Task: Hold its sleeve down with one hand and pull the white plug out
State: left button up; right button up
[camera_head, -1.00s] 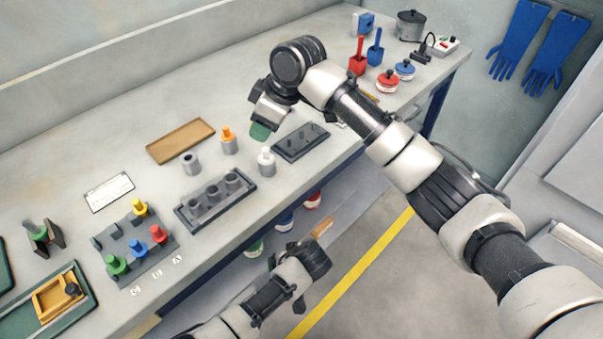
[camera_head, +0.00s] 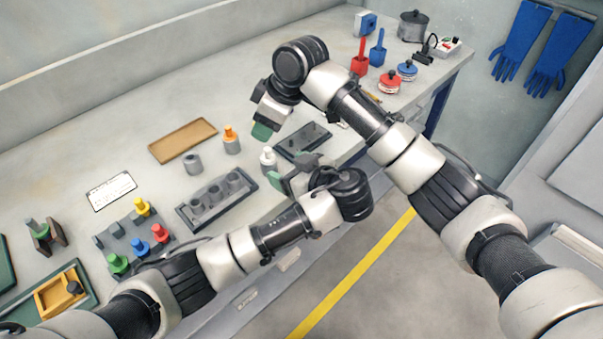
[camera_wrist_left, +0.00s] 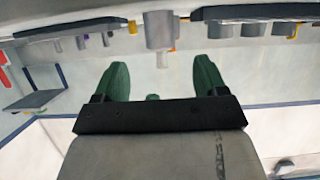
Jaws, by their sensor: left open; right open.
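The white plug (camera_head: 268,154) stands upright in its grey sleeve (camera_head: 268,166) near the bench's front edge. In the left wrist view, which looks upside down, a grey sleeve (camera_wrist_left: 159,30) with a pale plug (camera_wrist_left: 162,60) below it lies beyond the fingers. My left gripper (camera_head: 279,182) is beside the sleeve, at its front right; its green fingers (camera_wrist_left: 161,68) are apart with nothing between them. I cannot tell whether it touches the sleeve. My right gripper (camera_head: 262,130) is above and behind the plug, apart from it, open, with green pads partly visible.
A dark pegged rack (camera_head: 300,140) lies right of the plug, partly behind my left gripper. A grey rack with several sleeves (camera_head: 215,200) is at the left. An orange plug (camera_head: 230,133) and an empty grey sleeve (camera_head: 192,163) stand behind. A brown tray (camera_head: 183,141) lies farther back.

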aim_at(275, 164)
pick_arm(q)
jog(key=x, duration=0.8)
jog(key=shift+f, duration=0.15)
jog(key=shift+c, duration=0.6)
jog(key=c, duration=1.1)
jog(key=shift+o, duration=0.2)
dwell(0.3)
